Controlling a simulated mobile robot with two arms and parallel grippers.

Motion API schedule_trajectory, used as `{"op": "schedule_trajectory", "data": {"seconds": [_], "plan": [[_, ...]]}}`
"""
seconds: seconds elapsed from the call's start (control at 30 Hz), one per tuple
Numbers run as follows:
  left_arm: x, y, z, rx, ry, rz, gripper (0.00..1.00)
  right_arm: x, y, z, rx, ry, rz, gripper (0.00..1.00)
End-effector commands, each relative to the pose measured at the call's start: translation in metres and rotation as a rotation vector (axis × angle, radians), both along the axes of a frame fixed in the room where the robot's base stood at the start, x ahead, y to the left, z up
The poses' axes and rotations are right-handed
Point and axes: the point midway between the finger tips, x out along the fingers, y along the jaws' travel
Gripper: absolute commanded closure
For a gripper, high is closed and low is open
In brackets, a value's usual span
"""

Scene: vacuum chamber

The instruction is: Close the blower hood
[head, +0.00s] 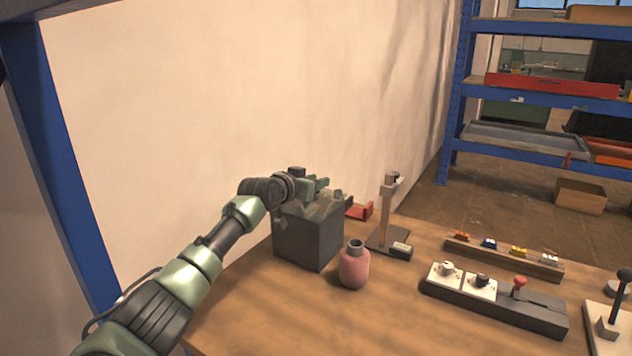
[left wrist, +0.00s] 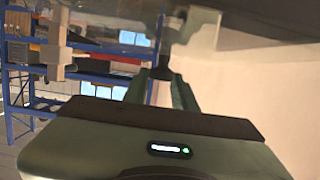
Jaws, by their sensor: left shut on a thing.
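The blower is a dark grey box (head: 306,241) on the wooden table, close to the pale wall. A clear hood (head: 322,210) shows at the box's top, partly hidden by my left gripper; its exact angle is hard to tell. My left gripper (head: 320,186) is over the top of the box, shut on part of the hood. In the left wrist view, the fingers (left wrist: 163,82) reach up to a see-through part of the hood (left wrist: 205,32). My right gripper is in neither view.
A pink bottle (head: 354,267) stands just right of the box. Behind it are a red piece (head: 361,211) and an upright post on a dark base (head: 388,212). A switch panel (head: 495,299) and a rail with coloured pieces (head: 503,256) lie right. Front table area is clear.

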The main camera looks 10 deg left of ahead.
Motion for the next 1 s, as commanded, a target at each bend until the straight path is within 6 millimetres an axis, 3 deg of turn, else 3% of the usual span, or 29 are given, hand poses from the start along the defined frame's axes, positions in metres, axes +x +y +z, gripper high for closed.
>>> {"op": "schedule_trajectory", "data": {"seconds": [0.03,0.7,0.73,0.8,1.0], "plan": [[-0.0009,-0.0008,-0.0097,0.003,0.015,-0.001,1.0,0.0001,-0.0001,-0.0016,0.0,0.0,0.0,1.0],[-0.0003,-0.0008,-0.0094,0.001,0.011,-0.001,1.0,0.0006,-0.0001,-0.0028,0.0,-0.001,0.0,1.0],[-0.0002,-0.0008,-0.0093,0.001,0.011,-0.001,0.68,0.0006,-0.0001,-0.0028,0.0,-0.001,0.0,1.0],[-0.0001,-0.0007,-0.0085,0.001,0.009,0.0,0.53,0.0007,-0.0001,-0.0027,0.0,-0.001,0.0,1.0],[0.0003,-0.0004,-0.0054,0.0,0.004,-0.001,0.53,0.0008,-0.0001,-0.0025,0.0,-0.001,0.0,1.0]]}}
